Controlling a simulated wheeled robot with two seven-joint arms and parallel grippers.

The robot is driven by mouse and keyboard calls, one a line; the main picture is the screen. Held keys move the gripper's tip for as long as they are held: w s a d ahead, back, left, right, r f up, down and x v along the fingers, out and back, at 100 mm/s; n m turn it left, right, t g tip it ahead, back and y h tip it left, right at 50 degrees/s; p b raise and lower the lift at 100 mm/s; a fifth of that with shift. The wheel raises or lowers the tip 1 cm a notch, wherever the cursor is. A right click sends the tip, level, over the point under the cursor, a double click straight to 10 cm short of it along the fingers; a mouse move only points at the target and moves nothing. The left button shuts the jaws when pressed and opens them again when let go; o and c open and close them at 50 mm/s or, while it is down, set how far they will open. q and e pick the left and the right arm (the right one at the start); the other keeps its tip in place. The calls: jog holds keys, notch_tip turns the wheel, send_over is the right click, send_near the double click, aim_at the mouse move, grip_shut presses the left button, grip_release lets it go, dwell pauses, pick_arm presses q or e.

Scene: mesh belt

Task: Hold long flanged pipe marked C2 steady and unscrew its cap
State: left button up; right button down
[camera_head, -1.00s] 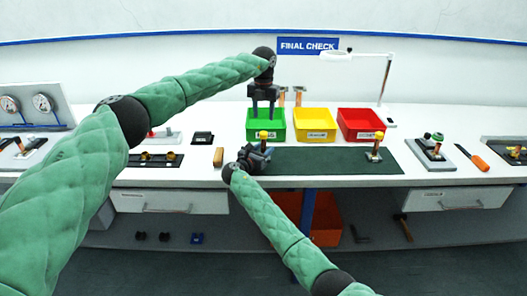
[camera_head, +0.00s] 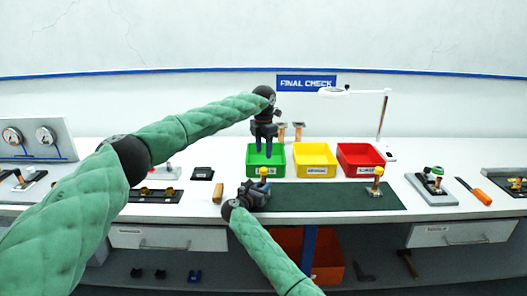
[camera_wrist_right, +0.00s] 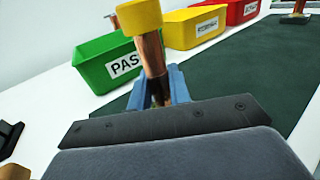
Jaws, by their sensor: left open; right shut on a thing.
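A copper pipe with a yellow cap (camera_head: 264,171) stands upright at the left end of the green mat. In the right wrist view the pipe (camera_wrist_right: 153,55) and its yellow cap (camera_wrist_right: 139,16) show close up. My right gripper (camera_head: 257,190) is shut on this pipe below the cap; its blue fingers (camera_wrist_right: 160,88) flank the pipe. My left gripper (camera_head: 264,146) is open above the capped pipe, in front of the green bin. A second yellow-capped pipe (camera_head: 377,181) stands at the mat's right end. No C2 marking is legible on either pipe.
Green (camera_head: 280,165), yellow (camera_head: 315,160) and red (camera_head: 360,160) bins stand behind the green mat (camera_head: 320,197). A wooden block (camera_head: 218,193) lies left of the mat. A lamp (camera_head: 384,115) stands behind the red bin. The mat's middle is clear.

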aim_at(263, 169)
pick_arm(q)
jog(key=m, duration=1.2)
jog(key=shift+m, duration=0.3)
jog(key=m, duration=0.6)
jog(key=shift+m, duration=0.4)
jog(key=m, duration=0.5)
jog(key=shift+m, duration=0.3)
jog(key=shift+f, duration=4.05)
jog(key=c, duration=1)
grip_shut()
